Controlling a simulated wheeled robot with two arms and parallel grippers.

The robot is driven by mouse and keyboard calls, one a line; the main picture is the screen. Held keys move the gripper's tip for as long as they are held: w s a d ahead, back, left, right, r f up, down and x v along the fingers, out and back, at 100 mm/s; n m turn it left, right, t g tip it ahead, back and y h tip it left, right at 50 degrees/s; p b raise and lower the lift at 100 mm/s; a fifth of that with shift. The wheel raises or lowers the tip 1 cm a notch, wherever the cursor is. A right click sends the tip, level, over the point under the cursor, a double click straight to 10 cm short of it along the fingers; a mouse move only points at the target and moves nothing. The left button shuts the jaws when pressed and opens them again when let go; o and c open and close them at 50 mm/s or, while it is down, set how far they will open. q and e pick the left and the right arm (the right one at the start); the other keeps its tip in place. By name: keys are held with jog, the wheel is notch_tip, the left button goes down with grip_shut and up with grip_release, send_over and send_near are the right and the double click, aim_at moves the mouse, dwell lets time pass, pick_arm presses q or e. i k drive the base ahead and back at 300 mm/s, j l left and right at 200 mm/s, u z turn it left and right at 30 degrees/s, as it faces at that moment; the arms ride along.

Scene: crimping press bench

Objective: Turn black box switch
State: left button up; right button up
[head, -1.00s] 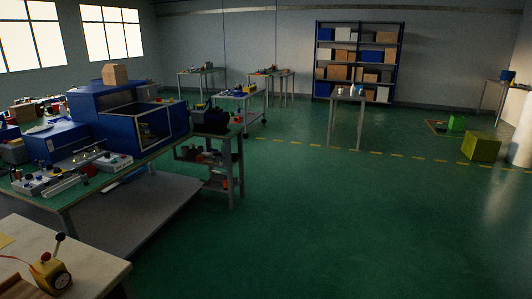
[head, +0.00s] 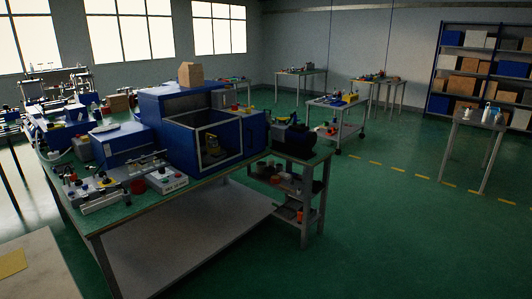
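The blue crimping press (head: 190,120) stands on the green-topped bench (head: 105,218), left of the middle of the head view. A dark, black-looking unit (head: 292,138) stands on the small side table right of the press. Light control boxes with coloured buttons, one of them a grey box (head: 167,181), lie along the front of the bench. I cannot tell which of these carries the black box switch; the parts are too small and dark. Neither of my grippers is in view.
A pale table (head: 35,270) fills the lower left corner, with a yellow sheet (head: 12,263) on it. The side table (head: 312,195) adjoins the bench's right end. Green floor (head: 400,240) is free at the right. A shelf of boxes (head: 480,75) stands at the back right.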

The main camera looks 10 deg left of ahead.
aim_at(105, 181)
jog(key=i+l+u, duration=0.1)
jog(key=i+u, duration=0.4)
jog(key=i+l+u, duration=0.2)
jog(key=u, duration=0.25)
jog(key=i+l+u, duration=0.35)
jog(key=u, duration=0.15)
jog(key=i+l+u, duration=0.25)
jog(key=l+u, duration=0.2)
jog(key=i+l+u, duration=0.3)
jog(key=i+l, duration=0.2)
jog(key=i, duration=0.15)
